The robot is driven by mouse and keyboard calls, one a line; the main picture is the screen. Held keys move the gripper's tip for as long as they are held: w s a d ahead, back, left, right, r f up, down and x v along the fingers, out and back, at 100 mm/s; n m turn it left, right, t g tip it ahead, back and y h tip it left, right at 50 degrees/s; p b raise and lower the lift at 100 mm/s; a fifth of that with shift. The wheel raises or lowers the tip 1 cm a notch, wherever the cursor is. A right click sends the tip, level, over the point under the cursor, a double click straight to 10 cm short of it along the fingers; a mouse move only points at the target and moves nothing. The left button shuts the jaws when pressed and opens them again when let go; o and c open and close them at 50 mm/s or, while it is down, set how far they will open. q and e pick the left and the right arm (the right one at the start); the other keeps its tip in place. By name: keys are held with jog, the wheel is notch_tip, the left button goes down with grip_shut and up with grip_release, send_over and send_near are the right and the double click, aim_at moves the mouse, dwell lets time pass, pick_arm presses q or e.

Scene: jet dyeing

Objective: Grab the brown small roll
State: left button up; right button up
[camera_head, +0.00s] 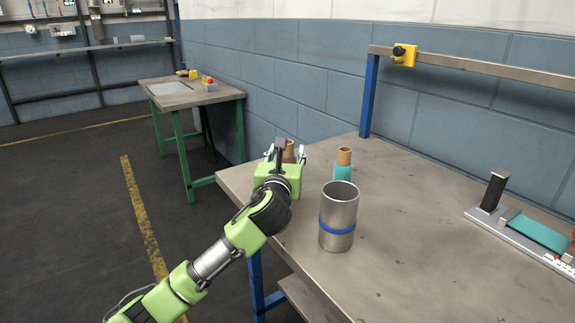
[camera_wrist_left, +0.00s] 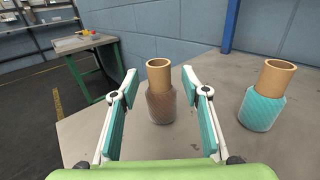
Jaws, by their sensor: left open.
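The brown small roll (camera_wrist_left: 161,104) stands upright on the table, with brown yarn around a tan tube. In the left wrist view it is between and slightly beyond the fingertips of my left gripper (camera_wrist_left: 164,84), which is open around its line. In the head view only the upper part of the brown roll (camera_head: 289,150) shows behind my left gripper (camera_head: 287,155); the rest is hidden. A teal roll (camera_head: 343,171) with a tan tube stands to its right, and it also shows in the left wrist view (camera_wrist_left: 262,106). My right gripper is not in view.
A metal cylinder with a blue band (camera_head: 339,207) stands right of my left arm, near the front. A scale-like device with a teal piece (camera_head: 530,232) lies at the right. The table middle is clear.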

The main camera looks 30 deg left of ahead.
aim_at(287, 151)
pick_arm(q)
jog(key=shift+x, duration=1.5)
jog(key=shift+a, duration=0.1)
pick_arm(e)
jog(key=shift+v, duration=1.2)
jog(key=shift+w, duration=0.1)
pick_arm(q)
grip_shut()
jog(key=shift+r, duration=0.15)
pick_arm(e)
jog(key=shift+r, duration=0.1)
